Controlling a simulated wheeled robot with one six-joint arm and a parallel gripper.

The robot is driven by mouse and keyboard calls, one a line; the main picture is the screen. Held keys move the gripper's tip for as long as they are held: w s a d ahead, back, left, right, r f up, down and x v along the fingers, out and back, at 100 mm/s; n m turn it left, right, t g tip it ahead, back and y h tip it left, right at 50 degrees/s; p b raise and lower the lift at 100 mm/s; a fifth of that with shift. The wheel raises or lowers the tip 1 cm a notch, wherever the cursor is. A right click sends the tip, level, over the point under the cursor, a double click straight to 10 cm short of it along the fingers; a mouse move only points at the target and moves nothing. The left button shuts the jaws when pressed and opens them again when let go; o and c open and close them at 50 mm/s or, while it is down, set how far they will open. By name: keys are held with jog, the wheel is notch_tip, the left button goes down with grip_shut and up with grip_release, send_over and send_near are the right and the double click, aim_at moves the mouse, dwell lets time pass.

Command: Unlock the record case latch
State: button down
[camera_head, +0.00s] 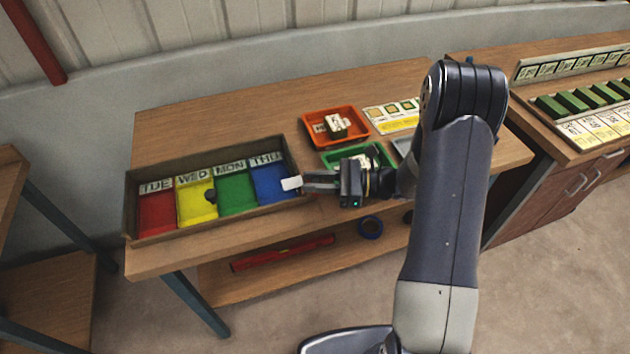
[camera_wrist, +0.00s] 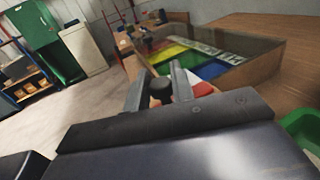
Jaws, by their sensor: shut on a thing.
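The record case (camera_head: 140,238) is a shallow wooden box at the left of the table, with red, yellow, green and blue sections labelled TUE, WED, MON, THU. A small dark knob (camera_head: 211,196) shows over its middle. A white piece (camera_head: 291,184), likely part of the latch, sits at its right front edge. My gripper (camera_head: 304,183) reaches this edge from the right. In the wrist view a dark round knob (camera_wrist: 160,90) is between my gripper's fingers (camera_wrist: 160,84), with a red and white piece (camera_wrist: 203,88) just beside them. The fingers hide part of the latch, so its lock position cannot be told.
An orange tray (camera_head: 310,120) and a green tray (camera_head: 330,163) stand on the table right of the case, near my arm. The shelf below holds a red bar (camera_head: 283,253) and blue tape (camera_head: 370,227). Cabinets (camera_head: 570,190) stand at right.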

jog(key=c, duration=1.3)
grip_release()
jog(key=shift+o, duration=0.2)
jog(key=s+d+b, duration=0.1)
jog(key=d+b, duration=0.1)
jog(key=d, duration=0.9)
jog(key=shift+a, duration=0.1)
jog(key=a, duration=0.3)
jog(key=a+p, duration=0.1)
jog(key=a, duration=0.3)
jog(key=w+a+p, duration=0.1)
jog(key=a, duration=0.3)
jog(key=shift+r, duration=0.1)
jog(key=shift+s+a+m+t+p, duration=0.1)
jog(key=shift+m+t+p, duration=0.25)
jog(key=shift+m+t, duration=0.4)
jog(key=shift+t, duration=0.45)
